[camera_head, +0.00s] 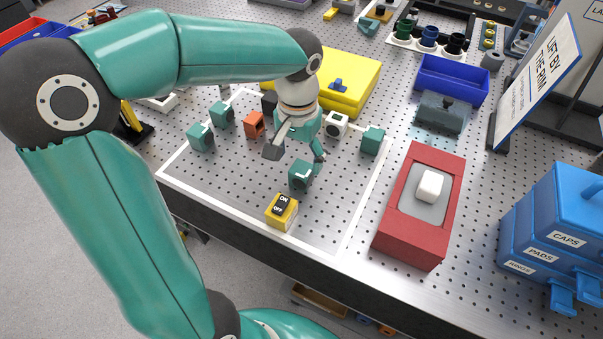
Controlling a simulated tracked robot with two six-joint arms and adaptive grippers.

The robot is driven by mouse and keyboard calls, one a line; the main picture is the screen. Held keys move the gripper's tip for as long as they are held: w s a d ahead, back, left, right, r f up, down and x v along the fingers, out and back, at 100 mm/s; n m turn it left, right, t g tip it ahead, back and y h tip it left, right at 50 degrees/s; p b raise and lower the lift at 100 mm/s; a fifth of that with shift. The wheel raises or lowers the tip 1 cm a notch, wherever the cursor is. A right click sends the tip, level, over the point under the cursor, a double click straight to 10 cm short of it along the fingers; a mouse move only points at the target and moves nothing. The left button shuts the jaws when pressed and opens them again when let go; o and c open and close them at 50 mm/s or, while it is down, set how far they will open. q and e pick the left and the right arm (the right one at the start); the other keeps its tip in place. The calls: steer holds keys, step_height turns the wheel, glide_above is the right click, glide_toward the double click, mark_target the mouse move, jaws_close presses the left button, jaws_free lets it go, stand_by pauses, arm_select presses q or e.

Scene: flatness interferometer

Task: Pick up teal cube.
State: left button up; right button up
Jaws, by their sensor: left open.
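Several teal cubes stand inside the white outline on the perforated table. One teal cube (300,176) is near the middle, just below and in front of my left gripper. Another teal cube (373,140) is at the right edge of the outline, and two more, a nearer teal cube (200,138) and a farther teal cube (222,114), are at the left. My left gripper (296,152) points down with its fingers spread, empty. I cannot tell how high it is above the middle cube. My right gripper is out of view.
An orange cube (254,124), a white cube (337,124) and a yellow ON/OFF block (282,211) share the outlined area. A yellow case (355,85) lies behind it. A red box with a white block (418,232) stands right. Blue drawers (560,225) are farther right.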

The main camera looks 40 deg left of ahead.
mark_target(301, 168)
arm_select(q)
steer(key=shift+w+d+f, duration=0.1)
steer(key=shift+w+f, duration=0.05)
steer(key=shift+f, duration=1.4)
steer(key=shift+w+f, duration=0.15)
steer(key=shift+f, duration=1.35)
steer(key=shift+p, duration=0.3)
jaws_close()
